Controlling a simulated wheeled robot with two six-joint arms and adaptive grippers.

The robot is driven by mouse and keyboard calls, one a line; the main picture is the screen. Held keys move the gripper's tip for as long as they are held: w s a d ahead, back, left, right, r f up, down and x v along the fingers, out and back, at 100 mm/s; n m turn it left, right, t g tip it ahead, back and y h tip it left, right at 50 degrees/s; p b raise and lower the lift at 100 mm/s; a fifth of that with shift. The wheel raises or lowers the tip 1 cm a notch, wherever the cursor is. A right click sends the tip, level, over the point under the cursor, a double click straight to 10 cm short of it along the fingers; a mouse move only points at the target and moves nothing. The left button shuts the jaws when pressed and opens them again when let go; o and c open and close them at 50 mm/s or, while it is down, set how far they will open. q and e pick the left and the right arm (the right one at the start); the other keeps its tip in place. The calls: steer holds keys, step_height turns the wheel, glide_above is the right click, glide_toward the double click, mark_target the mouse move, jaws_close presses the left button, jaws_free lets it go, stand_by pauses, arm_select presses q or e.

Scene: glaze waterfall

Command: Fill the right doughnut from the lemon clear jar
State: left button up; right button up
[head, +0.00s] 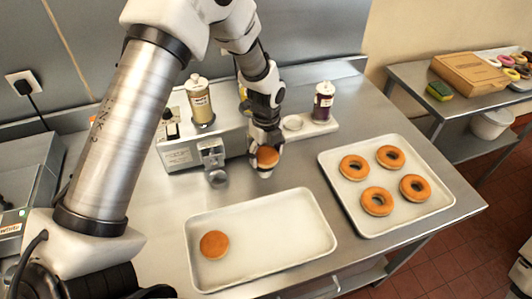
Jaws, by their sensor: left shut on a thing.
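My left gripper (267,150) is shut on a round golden-brown doughnut (267,157) without a hole. It holds the doughnut in front of the filling machine (180,155), right of a nozzle (212,152) at the machine's front. Another round doughnut (214,245) lies at the left of the near white tray (300,262). A clear jar with pale yellow contents (201,104) stands on top of the machine, at the left. A jar with dark purple contents (323,102) stands at the right. A third jar is mostly hidden behind my left arm. My right gripper is not in view.
A second white tray (335,195) at the right holds several ring doughnuts (377,200). A side table at the far right carries a cardboard box (470,76), a green and yellow sponge (440,91) and iced doughnuts. The right of the near tray is bare.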

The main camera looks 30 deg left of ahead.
arm_select(q)
steer(key=shift+s+d, duration=0.1)
steer(key=shift+d, duration=0.05)
steer(key=shift+s+d, duration=0.4)
steer(key=shift+d, duration=0.05)
stand_by(1.1)
steer(key=shift+s+d+p, duration=0.8)
steer(key=shift+s+d, duration=0.55)
steer(key=shift+d, duration=0.15)
steer(key=r+p, duration=0.1)
steer(key=s+d+r+p, duration=0.1)
steer(key=r+p, duration=0.1)
steer(key=r, duration=0.1)
steer(key=shift+s+d, duration=0.15)
steer(key=shift+d, duration=0.1)
steer(key=shift+s, duration=0.1)
